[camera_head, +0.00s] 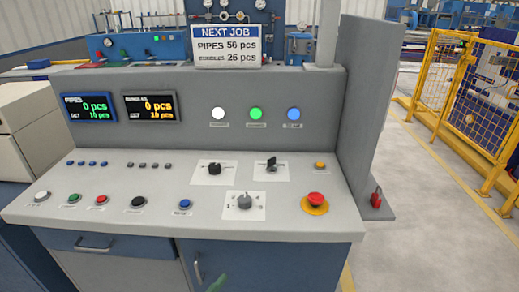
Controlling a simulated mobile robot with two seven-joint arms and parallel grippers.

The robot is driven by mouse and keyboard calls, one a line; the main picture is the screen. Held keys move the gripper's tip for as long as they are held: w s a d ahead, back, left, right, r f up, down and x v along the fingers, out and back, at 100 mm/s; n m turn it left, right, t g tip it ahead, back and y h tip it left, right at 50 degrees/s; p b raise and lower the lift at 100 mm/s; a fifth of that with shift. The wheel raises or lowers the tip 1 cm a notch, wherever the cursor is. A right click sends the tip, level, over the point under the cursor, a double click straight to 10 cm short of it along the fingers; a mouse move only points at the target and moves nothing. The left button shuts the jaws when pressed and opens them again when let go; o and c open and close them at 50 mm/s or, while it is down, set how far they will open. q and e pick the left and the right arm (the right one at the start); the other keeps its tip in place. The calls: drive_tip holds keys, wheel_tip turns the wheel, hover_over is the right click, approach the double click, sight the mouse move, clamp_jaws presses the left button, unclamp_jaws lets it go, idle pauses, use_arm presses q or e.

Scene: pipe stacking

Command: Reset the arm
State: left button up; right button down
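Neither of my grippers nor arms can be made out for certain in the head view. A small green shape shows at the bottom edge, too little of it to identify. A grey control console (130,190) fills the middle of the view. It has a pipes display (88,107) and a second display (150,106), both reading 0 pcs. A white lamp (218,114), a green lamp (256,114) and a blue lamp (293,114) are on its upright panel. Rotary switches (245,201), several push buttons and a red emergency stop (316,200) are on its sloped top.
A yellow fence (436,72) stands at the right. Open grey floor (430,235) lies right of the console. A beige cabinet (28,125) stands at the left.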

use_arm(q)
drive_tip(key=s+a+f+n+g+y, duration=0.3)
drive_tip(key=s+a+f+n+y, duration=0.1)
drive_tip(key=s+a+f+n, duration=0.3)
drive_tip(key=s+a+f+n+g+y+p, duration=0.1)
drive_tip(key=s+a+f+n+g+y, duration=0.3)
drive_tip(key=s+a+f+n, duration=0.3)
drive_tip(key=s+f+y, duration=0.1)
drive_tip(key=s+f, duration=0.4)
drive_tip(key=s, duration=0.3)
use_arm(e)
drive_tip(key=shift+w+r, duration=0.65)
drive_tip(key=shift+r, duration=0.25)
use_arm(q)
drive_tip(key=shift+d+n, duration=0.1)
drive_tip(key=shift+n, duration=0.2)
